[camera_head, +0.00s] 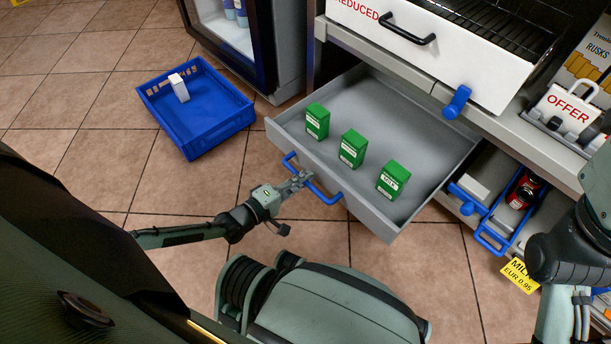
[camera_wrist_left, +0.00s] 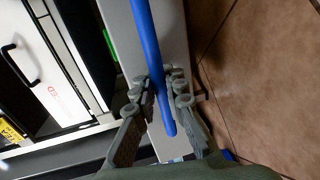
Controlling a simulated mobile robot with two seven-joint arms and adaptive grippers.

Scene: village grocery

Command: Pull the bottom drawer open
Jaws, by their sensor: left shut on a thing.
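The bottom drawer (camera_head: 376,218) is grey and stands pulled well out of the counter, with its inside open to view. Its blue bar handle (camera_head: 327,196) is on the front panel; it also shows in the left wrist view (camera_wrist_left: 146,40). My left gripper (camera_head: 303,178) is at the left part of this handle. In the left wrist view its fingers (camera_wrist_left: 162,90) are on both sides of the blue bar, shut on it. My right arm shows at the right edge of the head view, but its gripper does not.
Several green milk cartons (camera_head: 352,149) stand upright in the drawer. A blue crate (camera_head: 200,135) with a white carton (camera_head: 179,87) sits on the tiled floor at left.

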